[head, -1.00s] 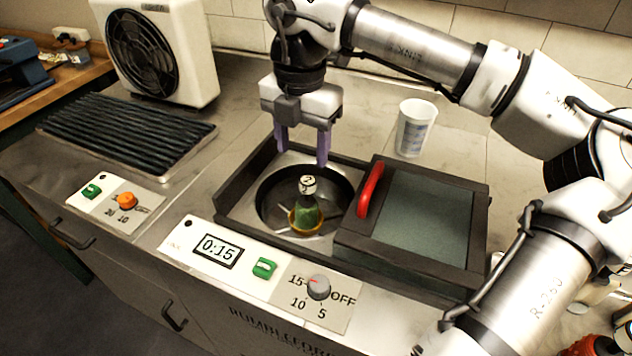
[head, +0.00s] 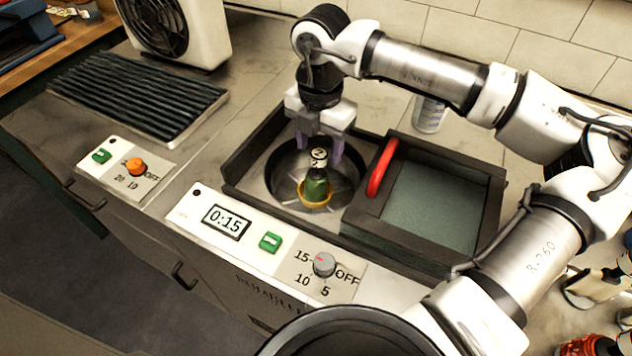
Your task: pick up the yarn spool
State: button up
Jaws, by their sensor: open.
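A small upright green object (head: 316,188) with a yellow ring at its base and a dark neck with a pale, marked top stands in the round dark basin (head: 283,183). It looks more like a bottle than a spool. I see no other thing that is clearly a yarn spool. My gripper (head: 320,149) points down over the basin, with its purple fingers apart and empty. The fingertips appear close behind the object's top. I cannot tell whether they touch it.
A dark sliding lid with a red handle (head: 381,168) covers the unit's right side. A control panel (head: 190,215) runs along the front. A ribbed black mat (head: 135,95) and a fan heater (head: 205,30) are at left.

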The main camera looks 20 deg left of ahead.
aim_at(319, 153)
jog(key=shift+f+p, duration=0.6)
jog(key=shift+f, duration=1.55)
jog(key=shift+c, duration=0.4)
grip_shut()
